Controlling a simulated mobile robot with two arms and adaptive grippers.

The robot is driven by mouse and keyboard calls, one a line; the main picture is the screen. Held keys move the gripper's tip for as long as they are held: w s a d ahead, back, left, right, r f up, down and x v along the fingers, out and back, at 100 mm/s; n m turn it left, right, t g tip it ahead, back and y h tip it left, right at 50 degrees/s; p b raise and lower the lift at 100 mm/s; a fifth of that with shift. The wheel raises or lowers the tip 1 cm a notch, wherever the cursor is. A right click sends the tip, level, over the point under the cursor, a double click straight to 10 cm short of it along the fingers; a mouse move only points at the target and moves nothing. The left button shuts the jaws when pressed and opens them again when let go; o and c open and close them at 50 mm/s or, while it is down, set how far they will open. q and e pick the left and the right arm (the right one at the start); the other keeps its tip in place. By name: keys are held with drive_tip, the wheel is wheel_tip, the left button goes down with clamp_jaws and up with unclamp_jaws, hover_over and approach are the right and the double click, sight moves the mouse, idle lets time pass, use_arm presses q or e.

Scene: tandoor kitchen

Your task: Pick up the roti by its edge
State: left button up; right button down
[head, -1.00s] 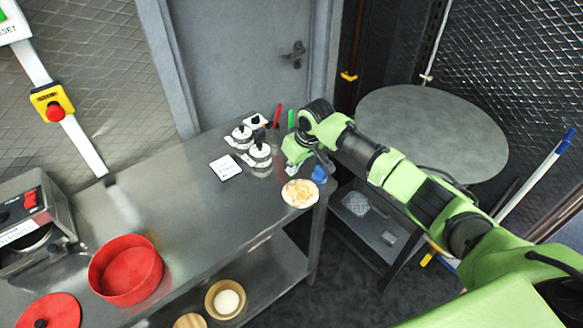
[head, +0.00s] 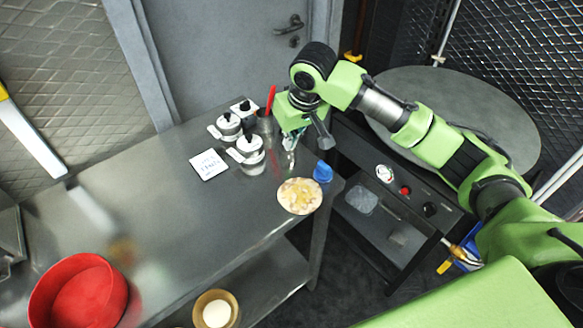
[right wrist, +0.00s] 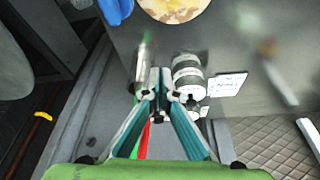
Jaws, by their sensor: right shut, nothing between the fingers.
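The roti (head: 299,196) is a round, pale flatbread with yellow-brown patches. It lies flat on the steel counter near its right corner. In the right wrist view the roti (right wrist: 172,8) is cut off by the top edge. My right gripper (head: 290,143) is over the counter, behind the roti in the head view and apart from it. In the right wrist view the fingers of my right gripper (right wrist: 161,72) come together at the tips with nothing between them. My left gripper is not in view.
A blue item (head: 323,172) stands close beside the roti. White lidded jars (head: 249,155), a metal cup (head: 265,124) and a white label card (head: 208,165) are behind and left. A red container (head: 78,295) is at the lower left. The counter (head: 190,230) between is clear.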

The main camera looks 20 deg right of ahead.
sight(290, 174)
drive_tip(key=x, duration=0.2)
drive_tip(key=p+x, duration=0.1)
drive_tip(key=shift+s+a+f, duration=0.1)
drive_tip(key=shift+s+f, duration=0.15)
drive_tip(key=shift+f, duration=0.25)
drive_tip(key=p+x, duration=0.1)
drive_tip(key=x, duration=0.4)
drive_tip(key=shift+w, duration=0.1)
drive_tip(key=s, duration=0.1)
drive_tip(key=s+p, duration=0.1)
drive_tip(key=shift+s+d+f, duration=0.15)
drive_tip(key=shift+s+d, duration=0.05)
drive_tip(key=shift+s, duration=0.05)
drive_tip(key=shift+s+d+p, duration=0.1)
drive_tip(key=shift+s+p, duration=0.35)
drive_tip(key=shift+s, duration=0.15)
drive_tip(key=shift+f, duration=0.1)
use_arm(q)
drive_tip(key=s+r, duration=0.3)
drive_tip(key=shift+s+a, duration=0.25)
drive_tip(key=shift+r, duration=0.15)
